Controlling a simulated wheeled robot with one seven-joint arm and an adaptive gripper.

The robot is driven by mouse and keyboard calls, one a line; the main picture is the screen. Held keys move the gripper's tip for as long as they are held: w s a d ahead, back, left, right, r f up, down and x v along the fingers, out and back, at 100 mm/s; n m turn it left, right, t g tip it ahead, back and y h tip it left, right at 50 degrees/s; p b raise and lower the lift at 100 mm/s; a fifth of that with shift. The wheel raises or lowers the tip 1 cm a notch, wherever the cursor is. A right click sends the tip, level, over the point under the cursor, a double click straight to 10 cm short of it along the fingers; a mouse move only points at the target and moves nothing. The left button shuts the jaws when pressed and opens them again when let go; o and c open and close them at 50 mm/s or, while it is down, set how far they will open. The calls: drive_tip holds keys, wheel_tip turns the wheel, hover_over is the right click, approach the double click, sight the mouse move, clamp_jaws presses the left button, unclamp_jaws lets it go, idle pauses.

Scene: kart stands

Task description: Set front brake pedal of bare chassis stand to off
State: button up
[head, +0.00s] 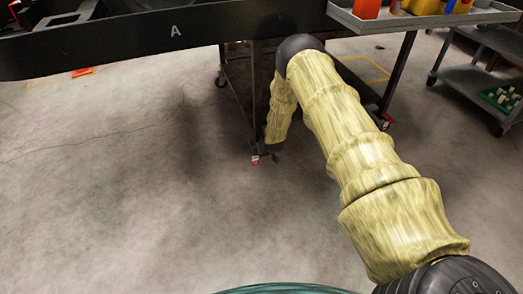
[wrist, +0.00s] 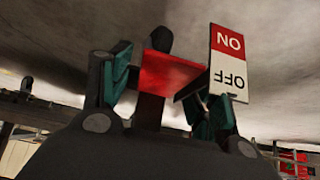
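In the wrist view a red brake pedal (wrist: 172,70) with a dark lever lies ahead, between the teal-padded fingers of my gripper (wrist: 163,82). The fingers are spread apart, and I cannot tell whether either touches the pedal. A red-and-white label (wrist: 230,62) beside it reads ON and OFF, upside down. Which setting the pedal is in is unclear.
Another caster with a red part (head: 388,122) is at the stand's right leg. A grey tray (head: 420,18) with colourful items overhangs at upper right. A cart (head: 475,80) with a green bin (head: 502,99) stands at far right.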

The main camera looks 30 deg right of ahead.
drive_tip(key=v, duration=1.2)
idle(0.5)
